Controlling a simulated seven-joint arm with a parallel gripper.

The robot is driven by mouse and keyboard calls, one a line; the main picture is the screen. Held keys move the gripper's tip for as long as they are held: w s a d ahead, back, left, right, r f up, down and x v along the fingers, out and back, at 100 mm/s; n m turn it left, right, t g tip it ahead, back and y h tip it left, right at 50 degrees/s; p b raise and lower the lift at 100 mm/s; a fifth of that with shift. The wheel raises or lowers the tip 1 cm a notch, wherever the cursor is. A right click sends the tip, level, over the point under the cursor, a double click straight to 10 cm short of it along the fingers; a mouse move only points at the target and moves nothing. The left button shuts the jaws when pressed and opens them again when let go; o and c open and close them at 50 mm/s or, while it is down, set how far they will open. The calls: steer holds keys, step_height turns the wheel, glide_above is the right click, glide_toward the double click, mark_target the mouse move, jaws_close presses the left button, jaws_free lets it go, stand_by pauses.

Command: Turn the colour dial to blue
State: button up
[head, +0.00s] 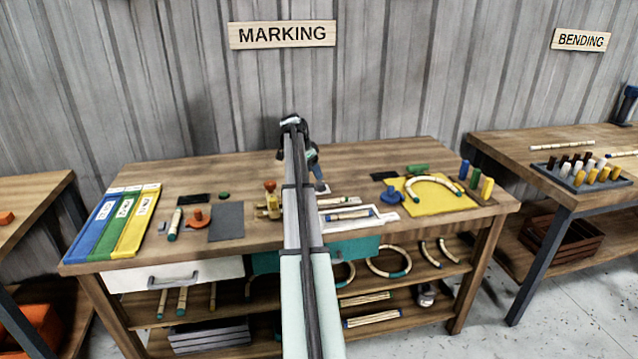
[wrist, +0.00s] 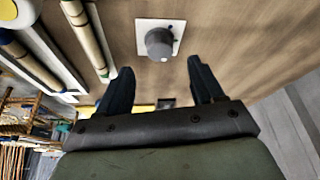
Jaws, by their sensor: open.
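The dial is a round grey knob (wrist: 159,43) on a white square plate (wrist: 172,24) set on the wooden bench top. In the wrist view it lies ahead of my gripper (wrist: 158,78), between the lines of the two dark fingers and apart from them. My gripper is open and empty. In the head view my arm covers most of the dial's surroundings; a bit of pale plate (head: 322,189) shows beside the arm's end. I cannot tell which colour the dial points to.
A yellow board (head: 440,203) with a bent ring lies to the right. Blue, green and yellow strips (head: 94,226) lie at the bench's left.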

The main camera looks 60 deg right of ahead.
mark_target(320, 183)
steer(key=x, duration=0.6)
steer(key=shift+s+d+f, duration=0.1)
steer(key=shift+d+f, duration=0.05)
steer(key=shift+f, duration=0.1)
steer(key=shift+c, duration=0.4)
steer(key=c, duration=1)
steer(key=shift+s+n+t, duration=0.1)
steer(key=shift+n+t, duration=0.3)
steer(key=shift+n, duration=0.7)
steer(key=shift+n+t+h, duration=0.3)
steer(key=shift+n+t, duration=0.1)
steer(key=shift+n, duration=0.8)
steer(key=o, duration=1.1)
